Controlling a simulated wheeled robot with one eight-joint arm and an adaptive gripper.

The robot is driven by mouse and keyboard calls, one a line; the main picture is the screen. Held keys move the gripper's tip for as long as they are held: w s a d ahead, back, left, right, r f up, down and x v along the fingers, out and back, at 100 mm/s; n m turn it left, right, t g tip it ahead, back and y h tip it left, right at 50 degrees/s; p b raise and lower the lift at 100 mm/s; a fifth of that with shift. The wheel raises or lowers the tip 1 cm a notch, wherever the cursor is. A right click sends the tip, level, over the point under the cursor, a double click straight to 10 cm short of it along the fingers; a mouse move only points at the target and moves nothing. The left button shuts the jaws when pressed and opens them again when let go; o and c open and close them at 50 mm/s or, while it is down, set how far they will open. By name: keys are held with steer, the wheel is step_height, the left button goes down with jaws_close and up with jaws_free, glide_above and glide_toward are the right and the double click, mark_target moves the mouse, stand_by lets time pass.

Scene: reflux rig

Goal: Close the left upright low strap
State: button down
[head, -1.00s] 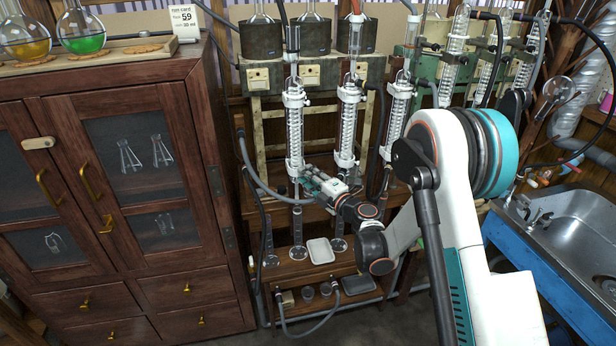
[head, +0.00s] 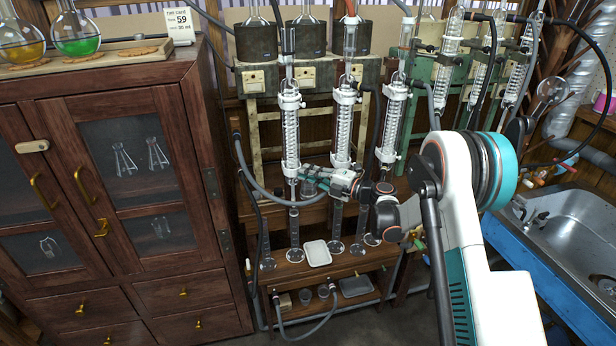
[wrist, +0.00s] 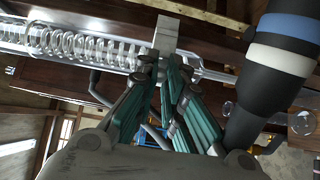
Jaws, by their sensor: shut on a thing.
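The left upright (head: 290,130) is a glass condenser with a coil inside and white collars, standing vertical in the head view. Its low strap (wrist: 165,36) shows in the wrist view as a pale grey band by the lower end of the coiled glass (wrist: 75,42). My gripper (head: 304,173) reaches in from the right at the foot of this condenser. In the wrist view its green-sided fingers (wrist: 160,66) come together at the strap's near end, shut on it. The fingers hide part of the strap, and I cannot tell whether it is fully closed.
More condensers (head: 343,125) stand close to the right. Glass cylinders (head: 294,230) and a white tray (head: 317,253) are on the low shelf below. A wooden cabinet (head: 120,180) is at the left, a sink (head: 575,230) at the right. Hoses hang around the rig.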

stand_by(0.3)
steer(key=c, duration=1.6)
jaws_free()
steer(key=v, duration=1.2)
steer(key=shift+w, duration=0.1)
